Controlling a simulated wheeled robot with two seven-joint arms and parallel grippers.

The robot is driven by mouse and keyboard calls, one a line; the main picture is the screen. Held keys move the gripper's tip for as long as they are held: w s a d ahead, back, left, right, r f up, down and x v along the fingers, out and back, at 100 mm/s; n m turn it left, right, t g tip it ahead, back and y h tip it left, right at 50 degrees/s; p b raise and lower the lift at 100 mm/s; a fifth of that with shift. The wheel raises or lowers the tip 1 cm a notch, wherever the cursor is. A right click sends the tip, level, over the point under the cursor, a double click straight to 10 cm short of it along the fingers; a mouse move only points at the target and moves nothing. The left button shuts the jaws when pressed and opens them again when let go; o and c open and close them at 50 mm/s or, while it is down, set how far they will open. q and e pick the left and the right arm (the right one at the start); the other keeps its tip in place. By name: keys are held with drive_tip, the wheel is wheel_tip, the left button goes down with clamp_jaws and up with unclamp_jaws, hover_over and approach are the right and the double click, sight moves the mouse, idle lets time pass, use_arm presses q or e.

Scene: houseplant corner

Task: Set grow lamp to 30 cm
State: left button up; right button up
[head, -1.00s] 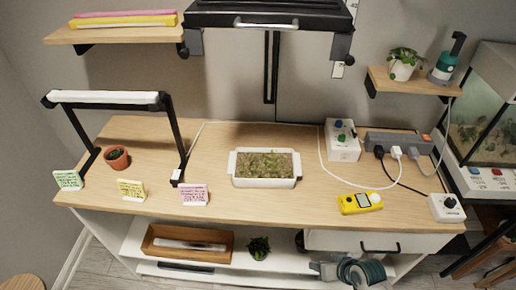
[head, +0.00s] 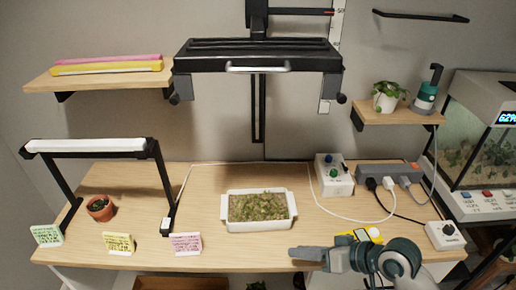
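The black grow lamp (head: 258,58) hangs on a wall rail above the white planting tray (head: 259,224), with a pale handle (head: 258,68) along its front. A white height scale (head: 331,60) runs up the wall behind the lamp's right end; most of its figures are too small to read. My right gripper (head: 300,254) is at the table's front edge, below and right of the tray, apart from the lamp. Its fingers point left, and I cannot tell whether they are open. My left gripper is not in view.
A yellow meter (head: 374,235) is partly hidden behind my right arm. A white control box (head: 334,175) and power strip (head: 388,174) with cables stand at the right. A small white lamp (head: 88,146), a terracotta pot (head: 101,208) and note cards (head: 118,243) are at the left.

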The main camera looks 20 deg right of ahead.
sight(258, 70)
drive_tip(key=w+d+r+t+y, duration=0.1)
drive_tip(key=d+r+y, duration=0.1)
drive_tip(key=r, duration=1.1)
drive_tip(key=w+d+r+m+t+y, duration=0.1)
drive_tip(key=r+y, duration=0.3)
drive_tip(key=r, duration=0.9)
drive_tip(key=w+d+r+t+y, duration=0.1)
drive_tip(key=d+r+y, duration=0.2)
drive_tip(key=r, duration=1)
drive_tip(key=shift+r+y, duration=0.3)
drive_tip(key=shift+y, duration=0.2)
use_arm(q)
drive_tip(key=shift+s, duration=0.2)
use_arm(e)
drive_tip(key=shift+w, duration=0.1)
